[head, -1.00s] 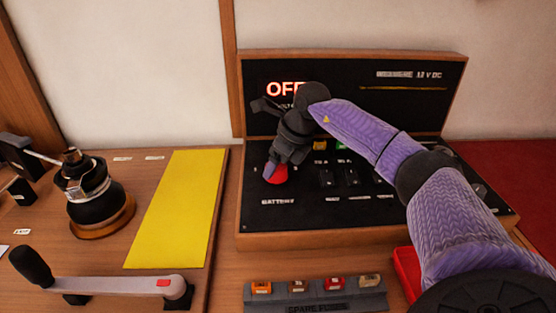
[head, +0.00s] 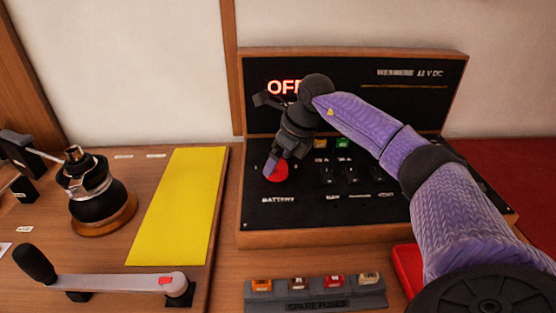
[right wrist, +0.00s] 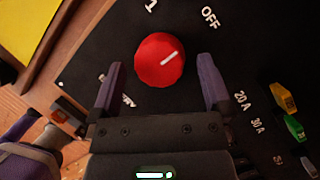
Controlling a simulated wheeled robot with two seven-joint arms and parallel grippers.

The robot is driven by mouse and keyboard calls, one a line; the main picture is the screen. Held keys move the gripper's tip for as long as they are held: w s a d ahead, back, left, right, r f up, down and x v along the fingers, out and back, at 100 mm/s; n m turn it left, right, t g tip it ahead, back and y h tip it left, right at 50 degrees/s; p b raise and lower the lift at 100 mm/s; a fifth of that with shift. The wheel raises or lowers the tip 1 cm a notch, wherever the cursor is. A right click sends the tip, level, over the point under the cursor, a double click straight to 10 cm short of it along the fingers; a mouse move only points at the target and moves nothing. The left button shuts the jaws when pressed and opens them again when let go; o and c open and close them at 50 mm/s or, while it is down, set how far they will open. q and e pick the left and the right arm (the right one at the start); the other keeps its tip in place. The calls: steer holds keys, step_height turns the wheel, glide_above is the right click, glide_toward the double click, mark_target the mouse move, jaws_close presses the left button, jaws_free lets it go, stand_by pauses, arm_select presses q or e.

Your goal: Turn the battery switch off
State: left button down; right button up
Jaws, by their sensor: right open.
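The battery switch is a red round knob (head: 277,172) on the black panel, above the word BATTERY. In the right wrist view the knob (right wrist: 152,64) has a white mark pointing to the upper right, toward the printed OFF (right wrist: 210,17). A lit red OFF (head: 282,88) shows on the upright panel, partly hidden by my right gripper. My right gripper (head: 274,164) is at the knob in the head view. In the right wrist view its open fingers stand left and right of the knob's near side, with gaps between.
Small switches (head: 340,175) and coloured fuses (head: 343,143) sit right of the knob. A spare fuse rack (head: 316,294) lies in front of the panel. A yellow mat (head: 180,207), a winch (head: 92,195) and a crank handle (head: 110,283) are at left. A red tray (head: 407,268) is at right.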

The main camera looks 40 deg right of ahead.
arm_select(q)
steer(key=shift+w+d+r+t+p, duration=0.15)
steer(key=shift+w+d+r+p, duration=0.3)
steer(key=shift+w+r+p, duration=0.15)
steer(key=shift+w+d+r+t+p, duration=0.15)
steer(key=shift+w+d+r+p, duration=0.3)
steer(key=shift+w+r, duration=0.15)
arm_select(e)
steer(key=v, duration=0.8)
steer(key=shift+r, duration=0.3)
arm_select(q)
steer(key=shift+s, duration=0.1)
arm_select(e)
steer(key=shift+s+d, duration=0.1)
